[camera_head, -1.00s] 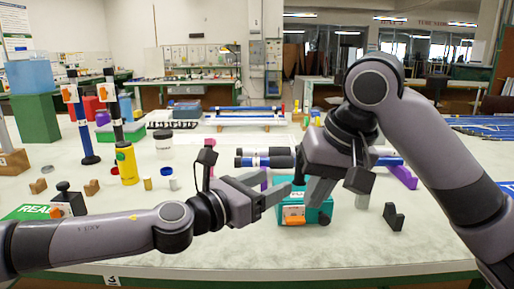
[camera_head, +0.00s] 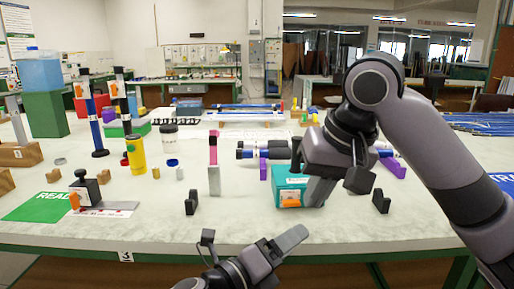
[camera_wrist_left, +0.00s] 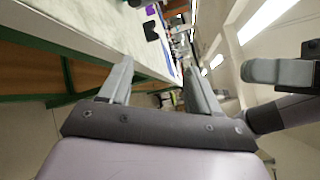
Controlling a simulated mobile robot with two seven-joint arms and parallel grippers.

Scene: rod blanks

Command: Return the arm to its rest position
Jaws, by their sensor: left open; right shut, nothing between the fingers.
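My left gripper (camera_head: 287,247) is low in the head view, in front of the table's near edge. It is open and empty. Its two fingers stand apart in the left wrist view (camera_wrist_left: 158,82), with nothing between them. Most of the left arm is outside the head view. My right gripper (camera_head: 318,190) hangs at the front of the teal box (camera_head: 290,181), in front of its right part in the picture. It is shut with nothing held. Whether it touches the box cannot be told.
The white table (camera_head: 150,232) spans the view. Near its front stand two black brackets (camera_head: 191,202) (camera_head: 380,201), a grey post with a pink top (camera_head: 214,180) and a black clamp on a plate (camera_head: 87,188). A yellow bottle (camera_head: 136,155) and rods stand farther back.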

